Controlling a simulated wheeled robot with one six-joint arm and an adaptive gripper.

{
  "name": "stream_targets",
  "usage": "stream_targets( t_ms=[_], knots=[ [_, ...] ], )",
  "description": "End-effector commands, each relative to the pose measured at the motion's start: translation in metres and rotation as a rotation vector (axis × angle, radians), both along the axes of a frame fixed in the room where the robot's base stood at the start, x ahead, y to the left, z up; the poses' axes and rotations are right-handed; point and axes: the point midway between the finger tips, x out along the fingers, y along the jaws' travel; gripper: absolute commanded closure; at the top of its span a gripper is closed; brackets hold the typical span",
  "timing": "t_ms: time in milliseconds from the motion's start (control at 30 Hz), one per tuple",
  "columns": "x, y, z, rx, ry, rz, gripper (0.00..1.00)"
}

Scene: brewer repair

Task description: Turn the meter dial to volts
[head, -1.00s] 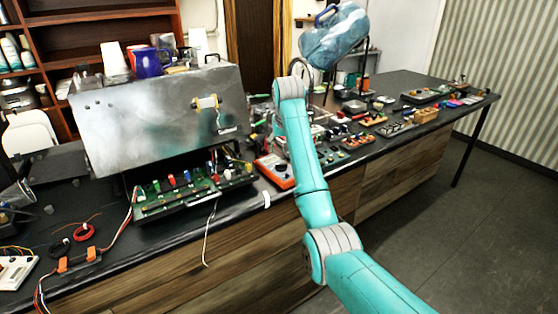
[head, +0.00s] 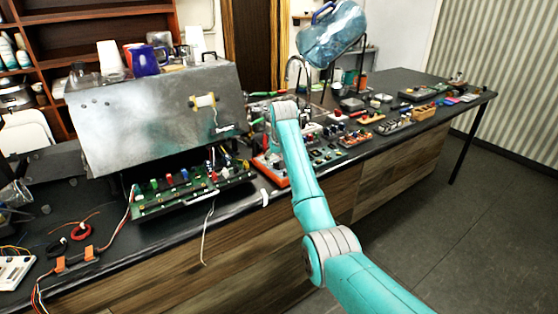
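An orange-red boxed device (head: 268,172), which looks like the meter, lies on the dark bench just right of the opened machine. My arm covers most of its face, and I cannot make out its dial or setting. My arm reaches over the bench, with its grey wrist joint above and behind this device. My gripper is hidden behind the wrist and forearm, so neither its fingers nor any contact with the dial can be seen.
The brewer's metal housing (head: 150,115) stands left of my arm, with a green circuit board (head: 185,192) below it. A blue water jug (head: 332,35) is behind. Small parts trays (head: 395,126) fill the bench to the right. A white device (head: 14,272) lies at lower left.

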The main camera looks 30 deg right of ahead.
Motion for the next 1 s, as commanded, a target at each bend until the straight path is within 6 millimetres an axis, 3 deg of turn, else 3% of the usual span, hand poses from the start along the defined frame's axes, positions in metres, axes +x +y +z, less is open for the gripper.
stream_targets(
  t_ms=[33, 200, 567, 1000],
  knots=[
    [0.0000, 0.0001, 0.0000, 0.000, 0.000, 0.000, 0.49],
    [-0.0001, 0.0000, 0.0000, 0.000, 0.000, 0.000, 0.89],
    [0.0004, 0.0008, -0.0001, -0.001, 0.000, -0.052, 0.89],
    [0.0023, 0.0029, 0.0003, -0.001, 0.001, -0.378, 0.89]
  ],
)
